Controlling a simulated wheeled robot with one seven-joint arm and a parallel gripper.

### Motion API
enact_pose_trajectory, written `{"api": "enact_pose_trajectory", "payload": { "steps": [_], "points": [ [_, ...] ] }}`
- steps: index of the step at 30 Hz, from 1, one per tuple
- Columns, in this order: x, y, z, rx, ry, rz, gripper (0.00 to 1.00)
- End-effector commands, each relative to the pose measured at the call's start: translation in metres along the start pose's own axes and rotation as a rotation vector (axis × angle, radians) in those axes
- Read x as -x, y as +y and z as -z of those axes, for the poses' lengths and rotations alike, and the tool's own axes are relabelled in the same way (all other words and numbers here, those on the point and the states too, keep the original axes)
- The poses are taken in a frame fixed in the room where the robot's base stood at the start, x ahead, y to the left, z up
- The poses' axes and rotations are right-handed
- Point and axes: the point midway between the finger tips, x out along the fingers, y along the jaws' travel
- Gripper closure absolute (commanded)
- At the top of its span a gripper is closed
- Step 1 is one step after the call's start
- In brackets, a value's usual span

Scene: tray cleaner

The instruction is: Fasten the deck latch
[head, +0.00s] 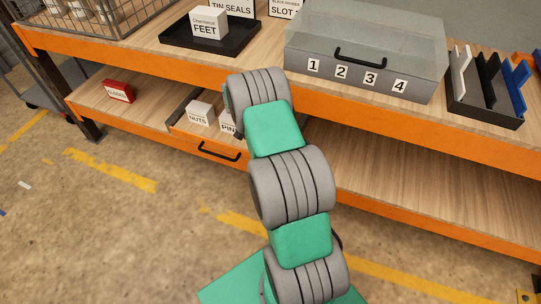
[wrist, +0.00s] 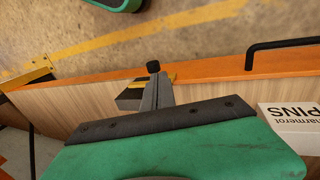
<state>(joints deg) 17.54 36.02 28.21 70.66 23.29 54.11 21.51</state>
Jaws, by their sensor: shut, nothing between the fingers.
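My gripper (wrist: 158,91) is shut and empty in the wrist view. Its grey fingers sit close together over the front part of the lower wooden shelf. A small dark block (wrist: 130,99) with a black knob (wrist: 152,67) and a yellow strip (wrist: 171,77) shows right around the fingertips. This may be the deck latch, but I cannot tell for sure. The fingers partly cover it, and I cannot tell if they touch it. In the head view my arm hides the gripper and this spot.
A drawer with a black handle (head: 219,152) holds white NUTS (head: 199,113) and PINS (wrist: 294,118) boxes. A red box (head: 118,91) lies left on the lower shelf. Above stand a black tray (head: 175,37), a grey numbered case (head: 320,85) and a slotted rack (head: 484,112). The lower shelf's right is clear.

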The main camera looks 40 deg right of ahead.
Motion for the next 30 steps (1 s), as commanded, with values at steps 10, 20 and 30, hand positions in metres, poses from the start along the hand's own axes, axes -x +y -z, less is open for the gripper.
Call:
{"api": "enact_pose_trajectory", "payload": {
  "steps": [10,20,30],
  "points": [
    [0.065,-0.04,0.0,0.002,0.002,0.001,1.0],
    [0.075,-0.045,-0.001,0.001,0.0,0.0,1.0],
    [0.109,-0.04,-0.007,0.043,0.02,0.024,1.0]
  ]
}}
